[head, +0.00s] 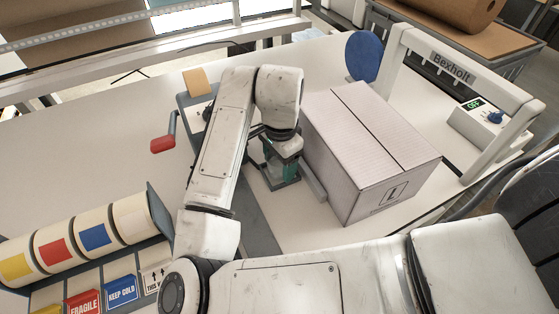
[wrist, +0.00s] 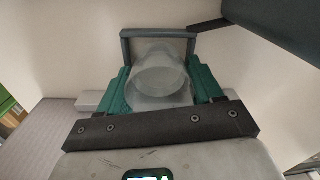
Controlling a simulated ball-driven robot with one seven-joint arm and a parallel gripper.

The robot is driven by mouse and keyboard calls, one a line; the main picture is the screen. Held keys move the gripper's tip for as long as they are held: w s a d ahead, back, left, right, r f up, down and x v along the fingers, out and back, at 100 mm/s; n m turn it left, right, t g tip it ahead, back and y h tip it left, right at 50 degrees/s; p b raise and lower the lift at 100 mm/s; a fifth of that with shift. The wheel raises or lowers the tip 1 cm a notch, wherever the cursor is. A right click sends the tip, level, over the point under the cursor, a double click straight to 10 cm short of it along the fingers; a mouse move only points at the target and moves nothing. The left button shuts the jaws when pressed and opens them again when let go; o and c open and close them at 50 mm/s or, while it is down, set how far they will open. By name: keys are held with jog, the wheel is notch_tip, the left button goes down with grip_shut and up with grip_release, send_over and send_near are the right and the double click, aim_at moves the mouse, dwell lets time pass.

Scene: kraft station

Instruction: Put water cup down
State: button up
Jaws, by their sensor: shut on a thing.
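The water cup (wrist: 158,78) is a clear, frosted-looking cup in the wrist view. It sits between the two green fingers of my gripper (wrist: 161,88), which are shut on it from both sides. In the head view my gripper (head: 281,168) is low over the white bench (head: 300,225), just left of the carton. The cup cannot be made out there behind the arm and fingers. I cannot tell whether its base touches the surface below. A dark grey frame (wrist: 158,34) shows just beyond the cup in the wrist view.
A large closed carton (head: 365,145) stands close to the right of my gripper. A grey arch marked Bexholt (head: 455,65) and a blue disc (head: 362,56) are beyond it. A red handle (head: 162,144) and label rolls (head: 95,237) are at left. The back-left bench is clear.

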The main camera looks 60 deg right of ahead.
jog(key=shift+f, duration=0.35)
